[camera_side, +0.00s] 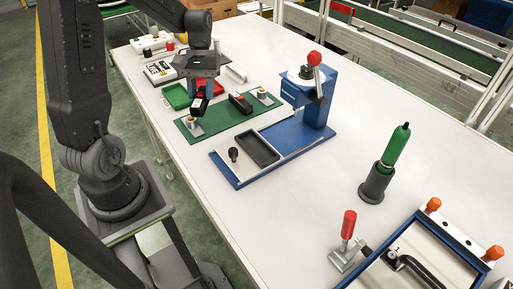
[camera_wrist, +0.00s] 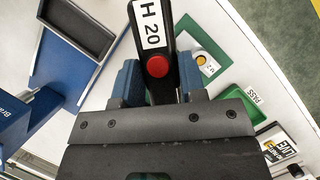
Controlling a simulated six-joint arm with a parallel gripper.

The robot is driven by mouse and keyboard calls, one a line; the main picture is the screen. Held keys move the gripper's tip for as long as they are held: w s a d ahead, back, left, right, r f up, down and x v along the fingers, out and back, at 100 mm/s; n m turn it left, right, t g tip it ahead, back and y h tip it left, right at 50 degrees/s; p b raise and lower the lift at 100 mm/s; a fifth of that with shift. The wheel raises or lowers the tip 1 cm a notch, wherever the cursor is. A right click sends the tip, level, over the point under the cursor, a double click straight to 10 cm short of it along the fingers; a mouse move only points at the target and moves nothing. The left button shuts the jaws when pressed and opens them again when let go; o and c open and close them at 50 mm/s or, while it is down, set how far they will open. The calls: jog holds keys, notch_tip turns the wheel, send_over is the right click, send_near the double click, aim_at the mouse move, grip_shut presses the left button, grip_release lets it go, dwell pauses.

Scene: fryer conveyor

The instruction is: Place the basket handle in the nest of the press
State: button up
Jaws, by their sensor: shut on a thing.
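My gripper (camera_wrist: 160,88) is shut on the basket handle (camera_wrist: 156,25), a black bar with a white "H 20" label and a red button. In the side view my gripper (camera_side: 204,80) holds the handle (camera_side: 198,104) above the left part of a green mat (camera_side: 215,127). The handle's far end runs out of the wrist view. The blue press (camera_side: 322,95) stands to the right, with a red-knobbed lever. Its blue-edged base plate (camera_side: 222,166) carries a dark rectangular tray (camera_side: 257,148) and a small black knob (camera_side: 233,153). I cannot tell which part is the nest.
A green tray (camera_side: 176,96) lies behind. A green bottle-shaped tool (camera_side: 396,147) in a dark holder and a clamp fixture (camera_side: 347,250) stand right. White table between is clear.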

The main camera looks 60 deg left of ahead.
jog(key=w+d+f+n+t, duration=0.1)
jog(key=w+d+n, duration=0.1)
jog(key=d, duration=0.2)
jog(key=w+d+f+n+t, duration=0.1)
jog(key=w+d+f+n, duration=0.1)
jog(key=d, duration=0.3)
jog(key=w+d+f+n+t+h, duration=0.1)
jog(key=w+d+f+n, duration=0.1)
jog(key=w+d+n, duration=0.1)
jog(key=shift+w+d+f+n, duration=0.15)
jog(key=shift+d+n, duration=0.15)
jog(key=shift+d, duration=0.1)
jog(key=shift+w+d+f+n, duration=0.1)
jog(key=shift+w+d+n, duration=0.05)
jog(key=shift+d+n, duration=0.2)
jog(key=shift+f, duration=2)
jog(key=o, duration=1)
jog(key=shift+f, duration=0.1)
jog(key=shift+c, duration=0.2)
